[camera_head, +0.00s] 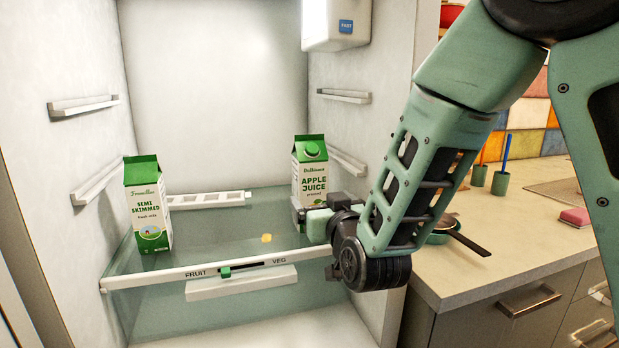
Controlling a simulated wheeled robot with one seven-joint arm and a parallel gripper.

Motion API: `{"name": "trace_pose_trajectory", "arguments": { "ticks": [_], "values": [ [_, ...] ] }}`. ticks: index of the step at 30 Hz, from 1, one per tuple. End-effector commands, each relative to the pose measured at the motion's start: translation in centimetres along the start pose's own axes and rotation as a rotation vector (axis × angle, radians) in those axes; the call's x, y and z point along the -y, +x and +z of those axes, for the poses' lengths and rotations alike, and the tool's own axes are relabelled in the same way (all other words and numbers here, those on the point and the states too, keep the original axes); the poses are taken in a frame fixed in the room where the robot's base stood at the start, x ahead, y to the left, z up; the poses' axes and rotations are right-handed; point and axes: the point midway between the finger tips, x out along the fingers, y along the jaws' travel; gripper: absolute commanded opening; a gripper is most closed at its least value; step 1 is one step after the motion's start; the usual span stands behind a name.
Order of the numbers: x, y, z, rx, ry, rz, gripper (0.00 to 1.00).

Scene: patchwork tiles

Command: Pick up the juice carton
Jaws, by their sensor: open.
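The juice carton (312,178) is white and green with a green cap and the words "Apple Juice". It stands upright at the right of the fridge's glass shelf (215,228). My gripper (300,212) is at the carton's lower front, and the jaws are open. The gripper covers the carton's lower part, so I cannot tell whether the fingers touch it or reach around it.
A semi-skimmed milk carton (149,205) stands upright at the left of the shelf. A small yellow piece (266,238) lies mid-shelf. Fridge walls close in both sides, with a white box (335,22) above. A counter (520,225) with a pan (455,235) is outside, right.

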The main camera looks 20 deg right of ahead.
Motion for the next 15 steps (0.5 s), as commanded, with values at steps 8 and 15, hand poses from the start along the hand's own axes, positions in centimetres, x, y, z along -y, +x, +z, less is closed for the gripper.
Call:
{"name": "trace_pose_trajectory", "arguments": {
  "ticks": [8, 15],
  "values": [
    [0.0, 4.3, 0.1, 0.002, 0.000, 0.000, 0.89],
    [-0.2, 6.2, 0.2, 0.002, -0.001, 0.001, 0.89]
  ]
}}
